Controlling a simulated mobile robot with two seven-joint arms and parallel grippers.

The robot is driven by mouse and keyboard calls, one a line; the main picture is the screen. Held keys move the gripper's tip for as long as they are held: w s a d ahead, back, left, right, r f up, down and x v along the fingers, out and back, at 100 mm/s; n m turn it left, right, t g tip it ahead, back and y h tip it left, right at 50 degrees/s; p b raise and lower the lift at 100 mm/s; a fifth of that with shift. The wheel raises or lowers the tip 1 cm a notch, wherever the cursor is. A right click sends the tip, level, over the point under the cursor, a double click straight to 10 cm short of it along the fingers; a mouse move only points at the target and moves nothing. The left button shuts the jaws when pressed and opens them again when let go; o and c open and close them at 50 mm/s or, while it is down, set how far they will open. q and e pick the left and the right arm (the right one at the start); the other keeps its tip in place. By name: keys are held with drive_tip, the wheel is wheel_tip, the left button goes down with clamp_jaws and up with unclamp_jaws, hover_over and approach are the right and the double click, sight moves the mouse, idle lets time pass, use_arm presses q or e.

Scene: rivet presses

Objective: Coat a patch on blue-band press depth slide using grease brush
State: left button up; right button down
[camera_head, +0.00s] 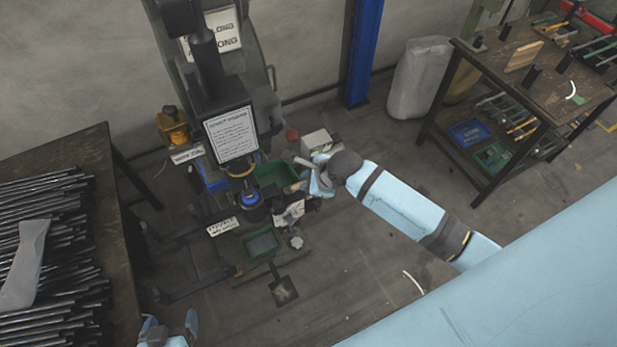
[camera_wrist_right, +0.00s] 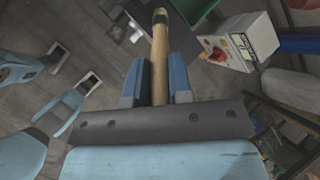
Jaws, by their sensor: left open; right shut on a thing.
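The press (camera_head: 222,95) stands at upper centre-left in the head view, with a blue ring (camera_head: 249,198) low on its front. I cannot clearly tell which part is the depth slide. My right gripper (camera_head: 308,186) is just right of the press's lower front. In the right wrist view it (camera_wrist_right: 157,85) is shut on the wooden handle of the grease brush (camera_wrist_right: 159,60). The handle points away from the gripper and has a dark band near its far end; the bristles cannot be made out. My left gripper (camera_head: 168,335) is open and empty at the bottom edge, partly cut off.
Green trays (camera_head: 262,244) sit around the press's base. A white box with a red knob (camera_wrist_right: 232,45) is beside it. A table of dark rods (camera_head: 60,240) stands left, a tool bench (camera_head: 500,60) upper right. A blue post (camera_head: 362,50) rises behind.

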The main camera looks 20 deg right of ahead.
drive_tip(key=shift+f, duration=0.65)
idle(0.6)
drive_tip(key=d, duration=1)
drive_tip(key=shift+w+d, duration=0.15)
idle(0.7)
drive_tip(key=shift+s+a, duration=0.2)
drive_tip(key=shift+a, duration=5)
drive_tip(key=shift+r, duration=0.1)
